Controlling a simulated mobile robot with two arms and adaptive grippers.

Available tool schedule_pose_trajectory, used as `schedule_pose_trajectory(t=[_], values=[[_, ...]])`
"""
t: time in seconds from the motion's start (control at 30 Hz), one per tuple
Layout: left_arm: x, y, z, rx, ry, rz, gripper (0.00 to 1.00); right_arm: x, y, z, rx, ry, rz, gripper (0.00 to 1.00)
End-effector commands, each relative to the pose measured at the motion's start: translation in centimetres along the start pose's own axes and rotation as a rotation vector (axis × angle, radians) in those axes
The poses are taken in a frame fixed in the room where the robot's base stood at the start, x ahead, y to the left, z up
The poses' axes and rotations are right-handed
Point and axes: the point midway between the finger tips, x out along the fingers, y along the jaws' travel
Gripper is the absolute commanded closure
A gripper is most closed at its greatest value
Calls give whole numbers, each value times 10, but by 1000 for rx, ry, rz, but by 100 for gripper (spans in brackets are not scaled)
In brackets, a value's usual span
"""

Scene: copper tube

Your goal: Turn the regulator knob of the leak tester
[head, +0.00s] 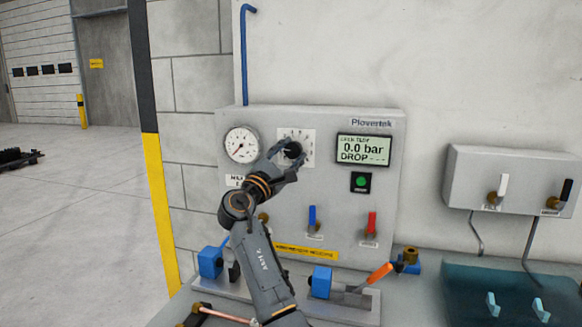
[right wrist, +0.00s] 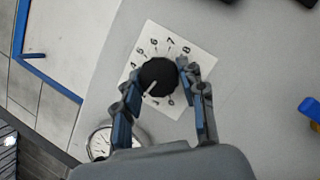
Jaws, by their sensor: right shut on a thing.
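The leak tester (head: 375,205) is a grey box on the wall with a round gauge (head: 241,145), its needle at the lower left. Its display (head: 364,150) reads 0.0 bar and DROP with dashes. The black regulator knob (head: 293,149) sits on a white numbered plate; in the right wrist view the knob (right wrist: 158,77) has a white pointer line toward the low numbers near 1. My right gripper (head: 284,157) is at the knob, and in the right wrist view its fingers (right wrist: 158,84) are closed on the knob's two sides. My left gripper is not in view.
Below are a blue lever (head: 312,218), a red lever (head: 372,223) and a green button (head: 361,182). Blue clamps (head: 320,282), an orange handle (head: 379,273) and a copper tube (head: 228,315) are on the bench. A grey valve box (head: 515,170) hangs at right.

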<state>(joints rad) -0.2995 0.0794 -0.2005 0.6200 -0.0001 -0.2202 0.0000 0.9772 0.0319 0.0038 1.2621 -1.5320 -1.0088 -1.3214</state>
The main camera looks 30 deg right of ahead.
Motion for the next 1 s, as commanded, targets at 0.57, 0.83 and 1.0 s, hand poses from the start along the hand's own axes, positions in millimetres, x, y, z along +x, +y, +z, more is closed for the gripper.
schedule_pose_trajectory(t=[0.57, 0.83, 1.0], values=[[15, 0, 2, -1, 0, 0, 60, 0, 4, 0, 441, -28, -187, 91], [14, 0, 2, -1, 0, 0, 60, 0, 4, 0, 542, -35, -230, 91], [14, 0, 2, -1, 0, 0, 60, 0, 4, 0, 568, -37, -241, 91]])
